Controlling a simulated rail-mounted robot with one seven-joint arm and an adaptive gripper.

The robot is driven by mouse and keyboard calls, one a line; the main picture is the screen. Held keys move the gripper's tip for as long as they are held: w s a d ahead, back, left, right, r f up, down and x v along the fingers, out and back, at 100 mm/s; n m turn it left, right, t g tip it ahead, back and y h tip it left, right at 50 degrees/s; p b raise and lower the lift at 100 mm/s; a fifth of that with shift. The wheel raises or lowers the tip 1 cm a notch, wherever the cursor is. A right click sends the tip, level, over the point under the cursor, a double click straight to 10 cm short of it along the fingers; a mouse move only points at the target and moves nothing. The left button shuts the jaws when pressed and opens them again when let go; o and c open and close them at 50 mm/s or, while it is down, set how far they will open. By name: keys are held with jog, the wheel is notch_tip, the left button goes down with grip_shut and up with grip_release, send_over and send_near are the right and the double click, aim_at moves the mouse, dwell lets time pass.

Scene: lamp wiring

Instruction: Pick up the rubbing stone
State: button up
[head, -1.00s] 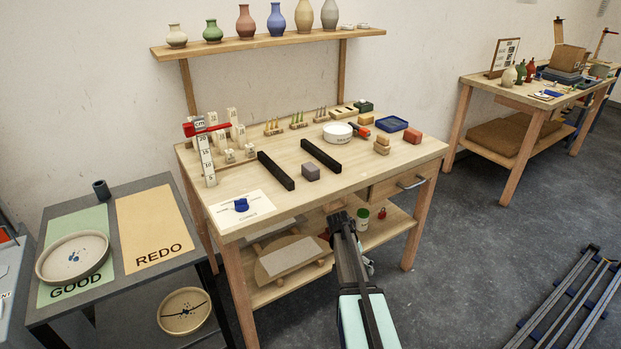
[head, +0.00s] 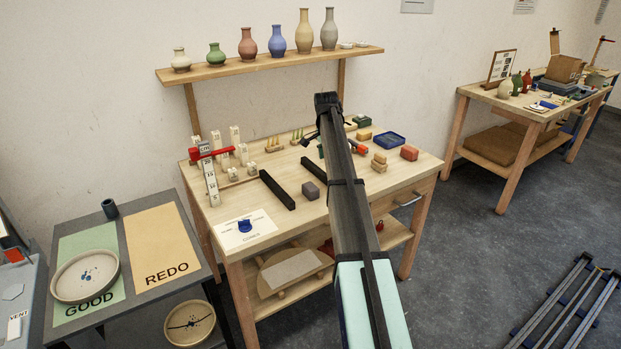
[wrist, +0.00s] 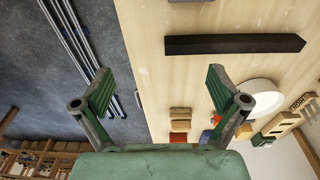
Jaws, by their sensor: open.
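No label marks the rubbing stone. Other blocks are stacked tan ones (head: 379,163) and a reddish one (head: 409,153) on the right, with the tan ones (wrist: 180,115) also in the wrist view. My gripper (wrist: 160,88) is open and empty, high over the table's right part, its fingers wide apart. In the wrist view one finger overlaps the table and the other the floor. In the head view my arm mostly hides the gripper.
Black bars (head: 276,190) lie on the worktable (head: 345,205). A white bowl (wrist: 262,98) is near one finger in the wrist view. A blue tray (head: 389,140) sits at the back right. A measuring post with a red arm (head: 210,175) stands left. A vase shelf (head: 275,57) overhangs behind.

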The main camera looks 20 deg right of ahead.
notch_tip(320, 180, up, 5)
jog(key=y+p, duration=0.1)
jog(key=p, duration=0.1)
send_over(311, 186)
notch_tip(311, 186, down, 12)
jog(key=p, duration=0.3)
jog(key=shift+a+f, duration=0.15)
jog(key=shift+f+p, duration=1.55)
jog(key=shift+f, duration=1.05)
jog(key=c, duration=1.4)
